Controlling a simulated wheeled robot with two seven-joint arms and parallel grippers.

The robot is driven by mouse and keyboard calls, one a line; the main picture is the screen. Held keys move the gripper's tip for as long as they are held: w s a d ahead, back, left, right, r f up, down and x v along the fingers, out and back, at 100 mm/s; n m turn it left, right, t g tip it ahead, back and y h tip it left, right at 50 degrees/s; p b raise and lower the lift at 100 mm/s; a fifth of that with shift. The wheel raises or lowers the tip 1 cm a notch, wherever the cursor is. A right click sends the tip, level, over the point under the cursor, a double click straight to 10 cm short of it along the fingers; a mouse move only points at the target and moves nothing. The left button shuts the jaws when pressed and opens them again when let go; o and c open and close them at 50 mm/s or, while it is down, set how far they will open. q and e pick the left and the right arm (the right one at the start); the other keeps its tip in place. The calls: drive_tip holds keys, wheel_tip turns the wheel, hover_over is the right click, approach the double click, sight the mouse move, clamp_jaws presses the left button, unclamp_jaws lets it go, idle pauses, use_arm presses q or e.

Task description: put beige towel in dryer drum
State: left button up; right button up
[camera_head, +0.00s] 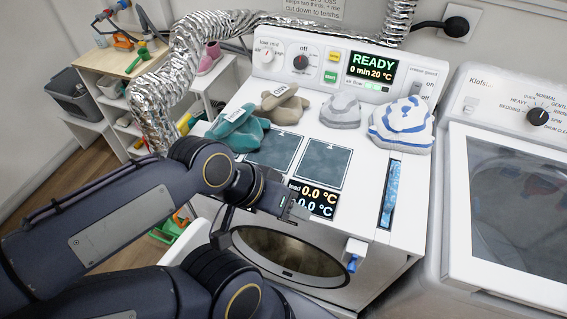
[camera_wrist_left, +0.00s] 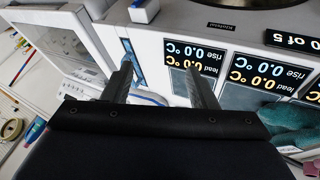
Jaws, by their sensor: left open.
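The beige towel (camera_head: 284,104), a brownish folded cloth with a dark tag, sits on the dryer top between the teal and grey towels. The dryer drum (camera_head: 288,254) is a round dark opening in the dryer's front; its rim also shows at the top of the left wrist view (camera_wrist_left: 258,4). My left gripper (camera_head: 293,208) is over the dryer's front edge, above the drum and well in front of the beige towel. In the left wrist view its two fingers (camera_wrist_left: 160,80) are apart with nothing between them. My right gripper is not in view.
A teal towel (camera_head: 238,129), a grey towel (camera_head: 341,111) and a white-blue striped towel (camera_head: 402,123) sit on the dryer top. Flat dark panels (camera_head: 325,167) lie before them. A washer (camera_head: 515,190) stands right; a foil duct (camera_head: 185,70) runs behind left.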

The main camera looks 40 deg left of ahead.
use_arm(q)
drive_tip(key=w+a+r+y+b, duration=0.2)
drive_tip(key=w+a+r+b, duration=0.1)
drive_tip(key=w+a, duration=0.55)
drive_tip(key=y+b, duration=0.2)
drive_tip(key=b, duration=0.2)
approach(279, 93)
drive_tip(key=shift+g, duration=0.4)
drive_tip(key=x, duration=0.4)
drive_tip(key=shift+w+d+f, duration=0.15)
drive_tip(key=shift+w+d, duration=0.2)
drive_tip(key=shift+w+a+f, duration=0.15)
drive_tip(key=shift+a+f, duration=0.05)
drive_tip(key=shift+f, duration=0.05)
drive_tip(key=x, duration=0.3)
drive_tip(key=p+x, duration=0.1)
drive_tip(key=x, duration=0.3)
drive_tip(key=shift+w+a+f, duration=0.1)
drive_tip(key=shift+a, duration=0.15)
drive_tip(key=c, duration=1)
